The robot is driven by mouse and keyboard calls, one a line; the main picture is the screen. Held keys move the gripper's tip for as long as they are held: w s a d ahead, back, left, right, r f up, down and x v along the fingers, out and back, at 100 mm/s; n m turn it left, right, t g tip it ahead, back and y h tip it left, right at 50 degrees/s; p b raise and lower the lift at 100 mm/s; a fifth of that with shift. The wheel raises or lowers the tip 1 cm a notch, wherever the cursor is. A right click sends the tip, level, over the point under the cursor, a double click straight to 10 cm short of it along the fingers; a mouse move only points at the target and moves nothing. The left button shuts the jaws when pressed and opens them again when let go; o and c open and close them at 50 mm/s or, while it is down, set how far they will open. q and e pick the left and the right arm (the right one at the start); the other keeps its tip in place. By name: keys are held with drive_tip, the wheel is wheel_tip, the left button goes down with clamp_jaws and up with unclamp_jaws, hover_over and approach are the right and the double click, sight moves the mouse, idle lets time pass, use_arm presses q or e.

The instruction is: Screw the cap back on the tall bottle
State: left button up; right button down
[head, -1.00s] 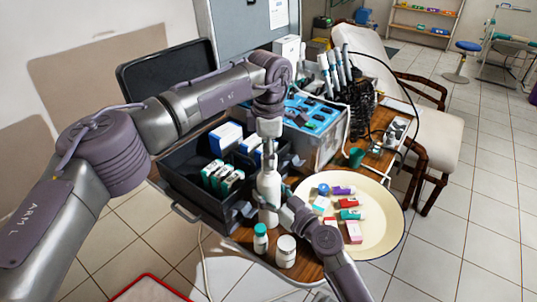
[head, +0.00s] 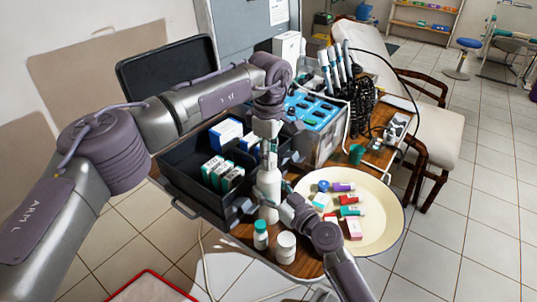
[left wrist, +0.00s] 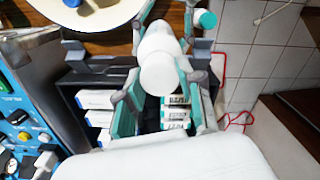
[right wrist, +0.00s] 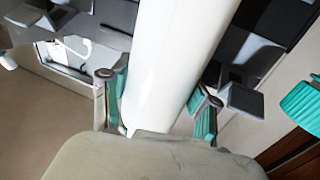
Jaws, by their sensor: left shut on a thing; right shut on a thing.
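The tall white bottle (head: 268,188) stands upright near the front edge of the wooden table. My right gripper (head: 273,207) is shut around its lower body; the white body also fills the middle of the right wrist view (right wrist: 178,60), between the teal finger pads. My left gripper (head: 267,152) points straight down above the bottle and is shut on the white cap (left wrist: 160,73), whose round top shows in the left wrist view. The cap is in line with the bottle. The fingers hide the join, so I cannot tell how far the cap sits on the neck.
A small teal-capped bottle (head: 260,234) and a white jar (head: 286,246) stand close in front. A cream round tray (head: 376,232) with small tubes and boxes lies right. A black case (head: 190,192) with cartons is left. A blue-topped unit (head: 318,112) stands behind.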

use_arm(q)
drive_tip(key=m, duration=0.4)
drive_tip(key=shift+m, duration=0.4)
drive_tip(key=m, duration=0.8)
drive_tip(key=shift+m, duration=0.4)
drive_tip(key=m, duration=0.6)
drive_tip(key=shift+d, duration=0.1)
drive_tip(key=o, duration=0.7)
drive_tip(key=shift+o, duration=0.2)
drive_tip(key=shift+r, duration=0.1)
drive_tip(key=shift+r, duration=2.15)
